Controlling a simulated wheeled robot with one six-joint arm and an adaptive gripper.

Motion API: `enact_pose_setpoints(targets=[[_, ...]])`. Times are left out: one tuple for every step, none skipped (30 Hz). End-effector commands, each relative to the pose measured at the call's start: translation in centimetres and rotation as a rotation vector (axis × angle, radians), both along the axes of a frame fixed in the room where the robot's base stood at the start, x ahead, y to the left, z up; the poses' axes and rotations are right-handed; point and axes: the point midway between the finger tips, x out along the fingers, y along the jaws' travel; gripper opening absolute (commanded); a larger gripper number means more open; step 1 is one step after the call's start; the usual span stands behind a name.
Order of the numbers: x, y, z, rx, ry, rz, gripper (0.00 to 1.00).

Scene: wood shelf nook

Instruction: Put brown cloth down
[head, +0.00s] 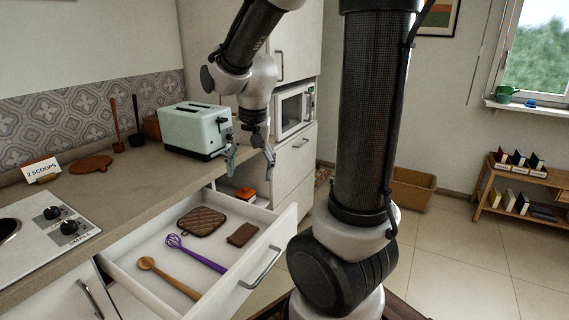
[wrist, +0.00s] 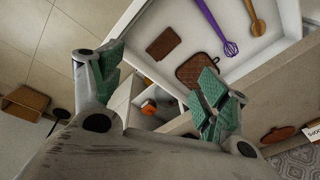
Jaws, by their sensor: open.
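A small brown cloth (head: 242,234) lies flat in the open white drawer (head: 146,246), near its front right corner. In the wrist view the brown cloth (wrist: 163,43) lies inside the drawer beyond my fingertips. My gripper (head: 252,163) is open and empty above the back right of the drawer, near the counter edge. In the wrist view the green pads of my gripper (wrist: 155,80) stand wide apart with nothing between them. The gripper and the cloth are apart.
The drawer also holds a quilted brown pot holder (head: 201,221), a purple whisk (head: 195,253) and a wooden spoon (head: 167,277). A toaster (head: 195,130) stands on the counter. An orange-topped item (head: 245,195) sits in an open space beside the drawer.

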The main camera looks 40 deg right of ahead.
Motion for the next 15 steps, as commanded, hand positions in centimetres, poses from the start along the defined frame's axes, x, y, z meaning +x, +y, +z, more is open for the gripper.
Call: enact_pose_setpoints(targets=[[-1.9,-0.2,2.1,-0.013,-0.038,0.075,0.75],[-3.1,-0.3,3.0,-0.023,-0.056,0.127,0.75],[-4.7,-0.4,4.2,-0.039,-0.079,0.197,0.75],[-5.8,-0.5,5.0,-0.051,-0.095,0.248,0.75],[-7.0,-0.6,5.6,-0.065,-0.11,0.297,0.75],[-8.5,-0.7,6.3,-0.081,-0.13,0.359,0.75],[-9.5,-0.8,6.8,-0.096,-0.143,0.403,0.75],[-10.5,-0.8,7.1,-0.107,-0.155,0.443,0.75],[-11.6,-0.9,7.5,-0.124,-0.17,0.492,0.75],[-12.4,-0.9,7.7,-0.135,-0.178,0.523,0.75],[-13.0,-1.0,7.9,-0.146,-0.187,0.552,0.75],[-13.8,-1.0,8.0,-0.157,-0.195,0.584,0.75],[-14.3,-1.0,8.0,-0.164,-0.199,0.605,0.75],[-14.6,-1.0,8.1,-0.171,-0.203,0.621,0.75],[-14.9,-1.0,8.1,-0.177,-0.208,0.638,0.75]])
